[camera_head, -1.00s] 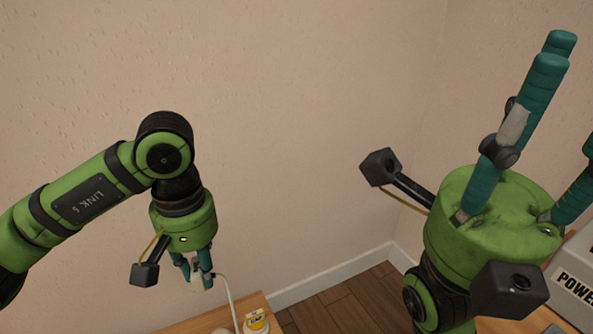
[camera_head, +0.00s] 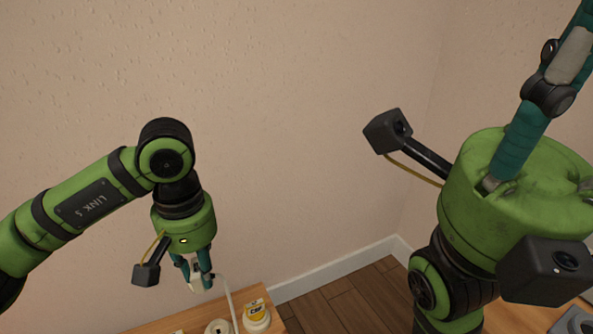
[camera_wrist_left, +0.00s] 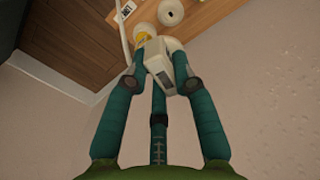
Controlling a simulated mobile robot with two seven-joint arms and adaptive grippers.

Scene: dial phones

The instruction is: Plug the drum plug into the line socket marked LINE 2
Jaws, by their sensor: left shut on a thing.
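My left gripper (camera_head: 194,276) points down and is shut on a white plug (camera_head: 197,284), taken to be the drum plug, with a white cord (camera_head: 228,298) beside it. In the left wrist view the plug (camera_wrist_left: 157,62) sits between the fingertips, its far end hidden. The plug is held above a wooden table. Below stand a round white socket (camera_head: 218,327) and a white piece with a yellow label (camera_head: 256,316). I cannot read LINE 2 on either. My right gripper (camera_head: 545,95) points up at the right, its fingertips cut off by the frame.
The wooden table (camera_head: 255,294) shows at the bottom, against a plain beige wall (camera_head: 300,130). Brown floor and a white skirting board (camera_head: 345,268) lie to its right. A grey object (camera_head: 577,320) is partly visible at the bottom right.

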